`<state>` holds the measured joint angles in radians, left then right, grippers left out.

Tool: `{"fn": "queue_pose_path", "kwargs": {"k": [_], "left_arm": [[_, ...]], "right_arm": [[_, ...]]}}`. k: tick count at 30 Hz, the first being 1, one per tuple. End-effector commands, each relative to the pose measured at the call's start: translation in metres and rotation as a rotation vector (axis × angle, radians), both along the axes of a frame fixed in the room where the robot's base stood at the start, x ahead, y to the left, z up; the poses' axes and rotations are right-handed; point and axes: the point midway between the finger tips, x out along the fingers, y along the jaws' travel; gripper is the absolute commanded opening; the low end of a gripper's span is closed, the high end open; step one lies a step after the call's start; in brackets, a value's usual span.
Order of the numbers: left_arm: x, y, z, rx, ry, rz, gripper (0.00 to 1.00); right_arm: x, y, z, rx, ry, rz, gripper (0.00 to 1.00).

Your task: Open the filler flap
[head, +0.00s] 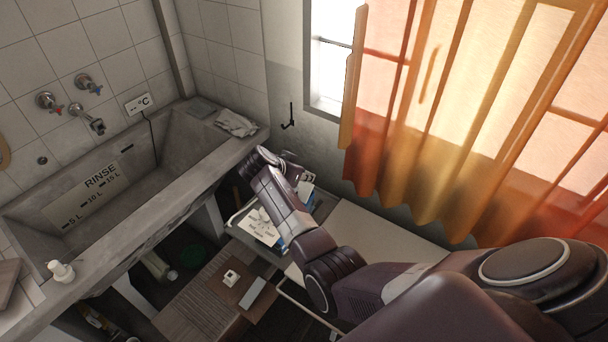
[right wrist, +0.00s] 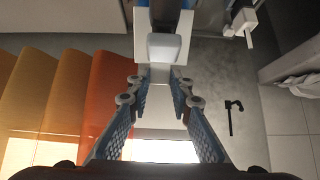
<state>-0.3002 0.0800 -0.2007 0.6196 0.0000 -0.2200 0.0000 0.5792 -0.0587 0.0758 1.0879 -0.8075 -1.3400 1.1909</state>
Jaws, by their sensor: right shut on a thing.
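My right arm comes in from the right in the head view, and its gripper (head: 264,160) is beyond the washtub's front corner, mostly hidden by its own wrist. In the right wrist view, the blue fingers of my right gripper (right wrist: 161,76) close in on a pale grey, rounded piece (right wrist: 164,47) at their tips. This piece lies in front of a white panel (right wrist: 121,46). I cannot tell for sure whether the piece is the filler flap, and its hinge does not show. My left gripper is in neither view.
The concrete washtub (head: 130,240) runs along the left wall, with a folded cloth (head: 236,123) on its corner. A black hook (head: 290,116) hangs on the wall. Orange curtains (head: 455,110) cover the window. A wooden slatted stand (head: 205,298) is below the tub.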

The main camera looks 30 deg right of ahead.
Motion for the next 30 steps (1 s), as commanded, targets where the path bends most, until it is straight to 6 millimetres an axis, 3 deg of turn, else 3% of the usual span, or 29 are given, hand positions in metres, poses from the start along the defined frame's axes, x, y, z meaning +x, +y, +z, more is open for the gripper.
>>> {"fn": "queue_pose_path", "kwargs": {"k": [24, 25, 30], "left_arm": [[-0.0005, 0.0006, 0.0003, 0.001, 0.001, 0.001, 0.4], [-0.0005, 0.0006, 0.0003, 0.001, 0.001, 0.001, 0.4], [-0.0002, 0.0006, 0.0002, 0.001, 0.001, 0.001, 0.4]], "right_arm": [[0.0015, -0.0015, 0.0032, -0.004, -0.005, 0.0, 0.0], [0.0015, -0.0015, 0.0032, -0.004, -0.005, 0.0, 0.22], [0.001, -0.0011, 0.0021, -0.003, -0.003, 0.0, 0.38]]}}
